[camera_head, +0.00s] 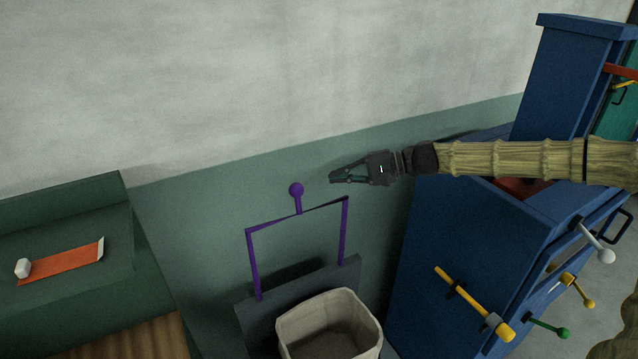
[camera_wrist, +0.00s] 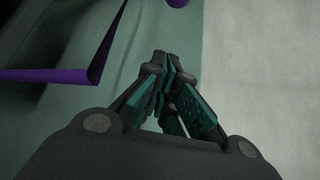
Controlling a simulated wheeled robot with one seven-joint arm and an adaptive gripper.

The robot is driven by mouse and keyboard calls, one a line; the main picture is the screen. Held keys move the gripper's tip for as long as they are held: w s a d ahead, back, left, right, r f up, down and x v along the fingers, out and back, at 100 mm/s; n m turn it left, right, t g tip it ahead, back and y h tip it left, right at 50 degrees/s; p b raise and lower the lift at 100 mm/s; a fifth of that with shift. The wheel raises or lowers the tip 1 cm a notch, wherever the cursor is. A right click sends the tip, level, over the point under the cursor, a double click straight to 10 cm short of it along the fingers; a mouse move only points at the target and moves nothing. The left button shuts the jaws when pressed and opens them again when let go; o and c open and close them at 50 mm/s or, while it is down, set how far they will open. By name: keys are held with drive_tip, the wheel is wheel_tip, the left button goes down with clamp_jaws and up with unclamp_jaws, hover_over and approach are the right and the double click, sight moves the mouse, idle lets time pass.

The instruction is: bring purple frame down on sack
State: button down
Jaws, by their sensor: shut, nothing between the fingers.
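The purple frame (camera_head: 252,264) stands raised behind the sack, a thin bar hoop with a round knob (camera_head: 296,190) on a short stem at its top. The pale sack (camera_head: 330,318) is open at the top and sits in front of the frame's dark base, low in the head view. My gripper (camera_head: 333,176) is shut and empty, to the right of the knob and a little above it, apart from it. In the wrist view, my gripper's fingers (camera_wrist: 160,62) are closed together, with part of the purple frame (camera_wrist: 45,75) at the left and the knob at the top edge.
A blue cabinet (camera_head: 430,240) with yellow, green and white handles stands at the right, under my arm. A dark green bench (camera_head: 60,215) at the left bears an orange strip (camera_head: 62,262) and a white block (camera_head: 23,268). The wall behind is bare.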

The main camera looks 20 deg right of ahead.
drive_tip(key=a+p, duration=0.5)
drive_tip(key=a, duration=0.4)
drive_tip(key=shift+f, duration=0.45)
drive_tip(key=shift+s+d+f, duration=0.1)
idle(0.5)
